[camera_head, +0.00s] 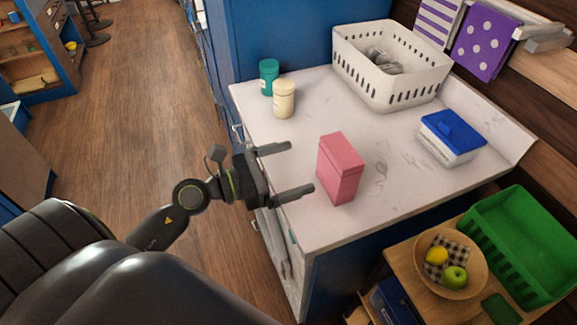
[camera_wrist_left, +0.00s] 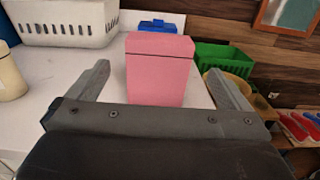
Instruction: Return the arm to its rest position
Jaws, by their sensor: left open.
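My left gripper (camera_head: 301,169) reaches in from the left in the head view, at the near left edge of the white countertop (camera_head: 290,215). Its two fingers are apart and nothing is between them. A pink box (camera_head: 341,168) stands upright on the counter, a little beyond the fingertips. In the left wrist view the pink box (camera_wrist_left: 160,72) shows straight ahead, framed by the open fingers (camera_wrist_left: 160,85); the gripper body hides its foot there. My right gripper is not in either view.
A teal jar (camera_head: 268,77) and a cream jar (camera_head: 284,99) stand at the back left of the counter. A white basket (camera_head: 392,65) and a blue-lidded container (camera_head: 452,138) stand farther right. A green crate (camera_head: 520,245) and a fruit bowl (camera_head: 451,264) are on a lower wooden surface.

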